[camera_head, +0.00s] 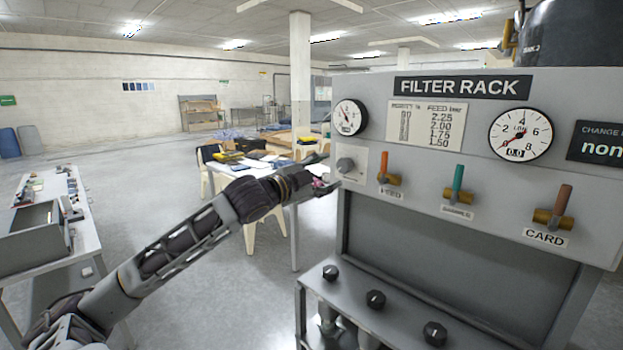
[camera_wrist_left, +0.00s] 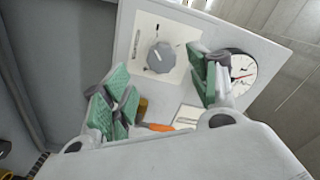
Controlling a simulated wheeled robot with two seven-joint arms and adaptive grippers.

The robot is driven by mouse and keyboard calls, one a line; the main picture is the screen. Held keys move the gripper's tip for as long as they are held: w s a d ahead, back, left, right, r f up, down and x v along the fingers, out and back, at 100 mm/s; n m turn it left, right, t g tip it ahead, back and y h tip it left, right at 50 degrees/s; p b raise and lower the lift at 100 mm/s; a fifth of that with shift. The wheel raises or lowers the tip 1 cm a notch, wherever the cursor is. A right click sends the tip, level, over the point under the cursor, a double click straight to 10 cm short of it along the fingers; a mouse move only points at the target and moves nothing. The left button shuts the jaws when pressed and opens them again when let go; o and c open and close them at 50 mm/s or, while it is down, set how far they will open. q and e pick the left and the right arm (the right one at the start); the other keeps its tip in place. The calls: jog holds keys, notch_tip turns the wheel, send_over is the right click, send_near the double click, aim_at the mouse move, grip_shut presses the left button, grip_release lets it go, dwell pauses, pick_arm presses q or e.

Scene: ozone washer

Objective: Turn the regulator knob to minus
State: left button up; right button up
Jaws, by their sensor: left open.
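The regulator knob (camera_head: 346,165) is a grey knob on a pale plate at the left end of the filter rack panel. In the left wrist view the knob (camera_wrist_left: 161,57) sits on its white plate, with a short dark index mark above it and line marks on either side. My left gripper (camera_head: 322,172) is just left of the knob in the head view. In the left wrist view its green-padded fingers (camera_wrist_left: 165,90) are spread wide, with the knob beyond and between them, apparently untouched. My right gripper is not in view.
The panel carries orange (camera_head: 383,167), teal (camera_head: 457,184) and brown (camera_head: 562,206) valve levers right of the knob. A small gauge (camera_head: 349,117) sits above it. Several black knobs (camera_head: 375,299) line the lower shelf. A side table (camera_head: 40,262) stands left; open floor lies between.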

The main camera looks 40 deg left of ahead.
pick_arm(q)
jog(key=shift+s+a, duration=0.2)
jog(key=shift+s, duration=2)
